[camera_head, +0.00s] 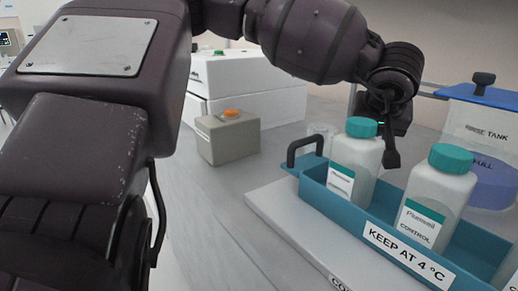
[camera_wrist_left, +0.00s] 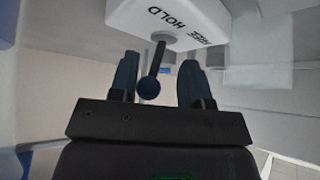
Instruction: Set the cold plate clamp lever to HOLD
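The clamp lever, a dark rod with a round blue knob (camera_wrist_left: 148,88), shows in the left wrist view. It comes out of a white housing (camera_wrist_left: 190,14) marked HOLD and FREE; I cannot tell which mark it stands at. My left gripper (camera_wrist_left: 157,80) is open, with the knob between its fingers, closer to the left finger and not clearly gripped. In the head view my left gripper (camera_head: 391,158) points down behind the bottles; the lever is hidden there. The cold plate (camera_head: 262,207) is the pale slab under the teal rack. My right gripper is not in view.
The teal rack (camera_head: 318,192) marked KEEP AT 4 °C holds bottles with teal caps, one (camera_head: 357,160) close to my left gripper. A rinse tank (camera_head: 484,125) stands at the right. A grey box (camera_head: 228,138) with an orange top stands at the back left, with clear bench before it.

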